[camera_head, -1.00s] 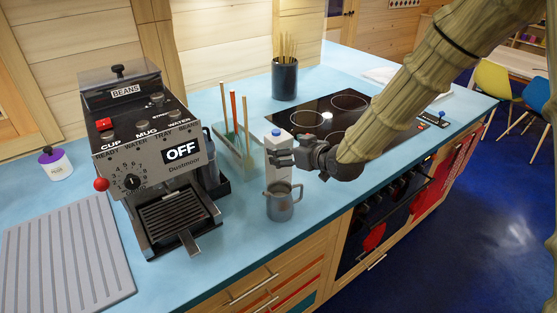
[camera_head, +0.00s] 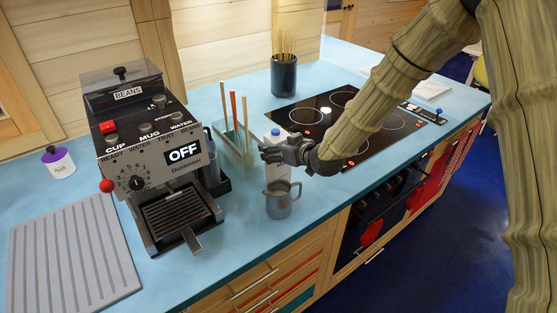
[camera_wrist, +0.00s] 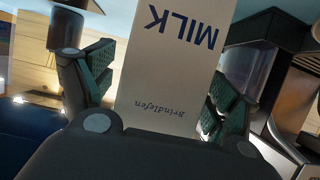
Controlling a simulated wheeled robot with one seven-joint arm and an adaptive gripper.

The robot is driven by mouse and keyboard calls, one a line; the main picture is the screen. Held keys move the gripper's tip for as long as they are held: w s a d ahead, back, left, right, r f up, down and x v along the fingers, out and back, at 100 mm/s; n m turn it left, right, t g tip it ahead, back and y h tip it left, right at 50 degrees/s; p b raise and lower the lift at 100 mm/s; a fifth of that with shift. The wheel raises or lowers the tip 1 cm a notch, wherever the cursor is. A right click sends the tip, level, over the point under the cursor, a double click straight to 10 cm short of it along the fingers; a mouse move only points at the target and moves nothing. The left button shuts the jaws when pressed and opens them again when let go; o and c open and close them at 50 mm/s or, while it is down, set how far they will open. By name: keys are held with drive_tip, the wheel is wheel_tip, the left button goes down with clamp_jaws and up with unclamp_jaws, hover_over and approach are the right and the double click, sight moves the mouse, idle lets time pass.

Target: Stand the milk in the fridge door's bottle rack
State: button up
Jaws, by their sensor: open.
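The milk carton (camera_head: 277,172) is white with a blue cap and stands upright on the blue counter, partly hidden behind my gripper and a metal jug. My gripper (camera_head: 268,153) is in front of the carton's upper part. In the wrist view the carton (camera_wrist: 170,65) fills the space between the two fingers of my gripper (camera_wrist: 155,90). The fingers are open, one on each side, with a gap showing at least on the left. The fridge and its door's bottle rack are not in view.
The metal jug (camera_head: 279,200) stands close in front of the carton. A glass holder with sticks (camera_head: 233,150) and the coffee machine (camera_head: 155,165) are to the left. A black hob (camera_head: 345,115) lies to the right, with a dark utensil pot (camera_head: 284,77) behind.

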clamp_jaws()
idle(0.3)
drive_tip(key=shift+r, duration=0.1)
